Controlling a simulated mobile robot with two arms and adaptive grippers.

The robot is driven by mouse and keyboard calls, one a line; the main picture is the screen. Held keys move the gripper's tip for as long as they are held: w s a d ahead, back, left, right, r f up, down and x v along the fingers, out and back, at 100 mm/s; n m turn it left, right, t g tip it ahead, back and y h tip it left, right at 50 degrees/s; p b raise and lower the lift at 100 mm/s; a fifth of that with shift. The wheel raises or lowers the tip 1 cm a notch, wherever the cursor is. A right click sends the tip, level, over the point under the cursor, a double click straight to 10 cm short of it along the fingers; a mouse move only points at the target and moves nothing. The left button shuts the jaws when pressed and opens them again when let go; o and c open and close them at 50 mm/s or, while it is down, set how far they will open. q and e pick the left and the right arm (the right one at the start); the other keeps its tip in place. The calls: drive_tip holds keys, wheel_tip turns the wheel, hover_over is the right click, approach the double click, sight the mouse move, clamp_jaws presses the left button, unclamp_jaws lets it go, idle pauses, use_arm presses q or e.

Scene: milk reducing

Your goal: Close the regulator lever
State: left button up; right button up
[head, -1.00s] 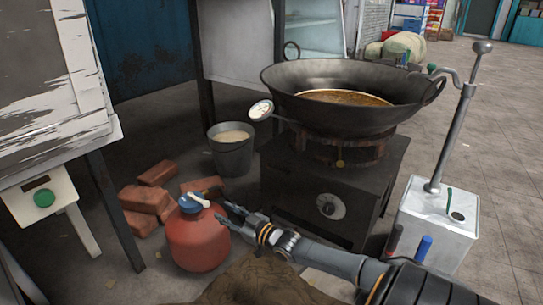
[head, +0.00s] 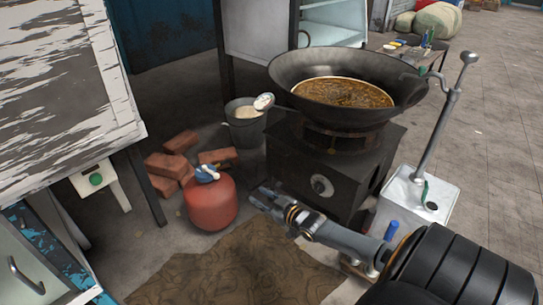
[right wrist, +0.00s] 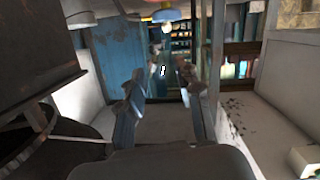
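The red gas cylinder (head: 210,207) stands on the floor at the left of the head view. On its top sits a blue regulator (head: 206,177) with a small white lever; the lever's exact position is too small to tell. My right gripper (head: 258,195) is to the right of the cylinder, apart from it, pointing left. In the right wrist view its two fingers (right wrist: 163,88) are spread with nothing between them. My left gripper is not in view.
A black stove (head: 322,165) with a large wok (head: 345,75) stands behind my right gripper. Bricks (head: 175,165) and a bucket (head: 245,125) lie behind the cylinder. A metal pump can (head: 415,195) is at the right. A brown sack (head: 235,270) covers floor in front.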

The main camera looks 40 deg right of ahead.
drive_tip(key=shift+s+f+p, duration=0.3)
drive_tip(key=shift+s+f, duration=0.1)
drive_tip(key=shift+s, duration=0.35)
